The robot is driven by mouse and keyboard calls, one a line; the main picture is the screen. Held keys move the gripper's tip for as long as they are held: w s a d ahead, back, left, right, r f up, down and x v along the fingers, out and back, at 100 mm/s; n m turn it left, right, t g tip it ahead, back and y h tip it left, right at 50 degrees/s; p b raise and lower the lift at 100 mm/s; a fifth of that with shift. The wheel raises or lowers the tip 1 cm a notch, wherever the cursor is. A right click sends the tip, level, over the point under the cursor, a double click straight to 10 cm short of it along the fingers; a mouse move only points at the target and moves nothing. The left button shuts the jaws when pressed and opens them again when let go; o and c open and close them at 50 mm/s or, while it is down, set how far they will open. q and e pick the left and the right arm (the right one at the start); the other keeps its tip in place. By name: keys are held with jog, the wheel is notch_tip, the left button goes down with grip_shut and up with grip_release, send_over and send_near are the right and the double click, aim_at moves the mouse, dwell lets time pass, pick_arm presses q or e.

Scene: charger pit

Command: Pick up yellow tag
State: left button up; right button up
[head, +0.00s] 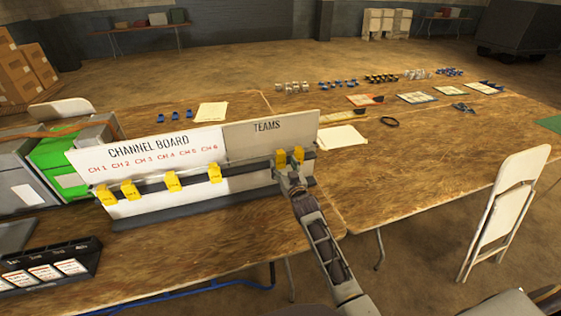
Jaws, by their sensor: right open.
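Several yellow tags hang on the dark rail of the channel board (140,208). Four sit under the CH labels: tags at the left end (106,197) and beside it (130,189), one further right (172,180), and one (215,173) near the panel seam. Two more, a left one (281,158) and a right one (299,155), hang under the TEAMS heading. My right gripper (285,168) is open at these two tags, just in front of and below them, and partly covers them. Whether it touches either tag cannot be told. My left gripper is out of view.
Green and grey bins (62,170) stand left of the board. A black card rack (50,265) is at the front left. A white folding chair (505,205) stands at the right. Papers and small parts lie at the back; the right tabletop (420,160) is largely clear.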

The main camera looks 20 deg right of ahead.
jog(key=shift+w, duration=0.55)
jog(key=c, duration=1)
